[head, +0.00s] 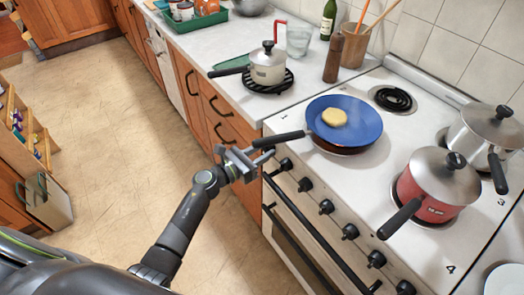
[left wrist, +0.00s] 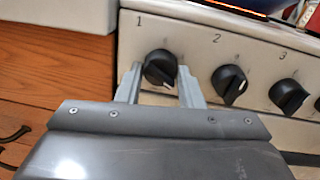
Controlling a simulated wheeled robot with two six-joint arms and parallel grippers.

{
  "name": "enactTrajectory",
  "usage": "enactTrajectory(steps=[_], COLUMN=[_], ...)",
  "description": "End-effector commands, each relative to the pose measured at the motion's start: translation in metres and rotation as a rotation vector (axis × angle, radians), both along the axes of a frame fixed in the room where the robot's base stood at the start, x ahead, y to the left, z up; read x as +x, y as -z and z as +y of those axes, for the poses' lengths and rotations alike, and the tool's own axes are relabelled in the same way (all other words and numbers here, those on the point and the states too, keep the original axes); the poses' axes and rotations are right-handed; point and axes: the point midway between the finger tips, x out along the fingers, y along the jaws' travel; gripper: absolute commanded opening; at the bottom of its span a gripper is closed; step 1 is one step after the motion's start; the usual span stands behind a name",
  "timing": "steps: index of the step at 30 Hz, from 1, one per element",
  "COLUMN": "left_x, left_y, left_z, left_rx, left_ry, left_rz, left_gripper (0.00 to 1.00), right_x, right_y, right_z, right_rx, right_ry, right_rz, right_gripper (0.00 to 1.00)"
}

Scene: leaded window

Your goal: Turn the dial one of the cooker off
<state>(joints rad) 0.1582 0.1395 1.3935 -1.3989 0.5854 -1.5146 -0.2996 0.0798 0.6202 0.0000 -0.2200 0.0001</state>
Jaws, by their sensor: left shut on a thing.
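Dial one (left wrist: 160,66) is a round black knob under the printed 1 on the cooker's (head: 470,240) front panel. Its pale mark points down and slightly right in the left wrist view. My left gripper (head: 268,155) is at the left end of the dial row, its fingers on either side of dial one and shut on it. In the left wrist view the gripper (left wrist: 160,88) covers the panel below the dial. In the head view the gripper hides dial one. My right gripper is not in view.
Dial two (left wrist: 229,83) and dial three (left wrist: 289,95) are close to the right. A blue frying pan (head: 362,115) holds a yellowish round piece; its handle (head: 280,139) juts out above my gripper. A red pot (head: 424,205) stands further right. The oven rail (head: 315,228) runs below the dials.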

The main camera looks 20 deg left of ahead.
Motion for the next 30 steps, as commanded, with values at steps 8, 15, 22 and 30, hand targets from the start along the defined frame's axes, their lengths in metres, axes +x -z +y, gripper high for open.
enactTrajectory(steps=[8,15,22,30], left_x=[-0.001,-0.001,-0.001,-0.001], left_y=[-0.001,-0.002,-0.003,-0.003], left_z=[0.0,0.0,0.0,0.0], left_rx=[-0.083,-0.244,-0.418,-0.62], left_ry=[0.0,-0.001,-0.001,-0.003], left_rz=[0.068,0.196,0.332,0.49], left_gripper=[0.11,0.11,0.11,0.11], right_x=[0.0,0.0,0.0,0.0], right_y=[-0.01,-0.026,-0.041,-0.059], right_z=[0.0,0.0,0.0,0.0], right_rx=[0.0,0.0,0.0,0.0], right_ry=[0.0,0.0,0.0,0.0], right_rz=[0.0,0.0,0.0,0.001], right_gripper=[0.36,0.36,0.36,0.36])
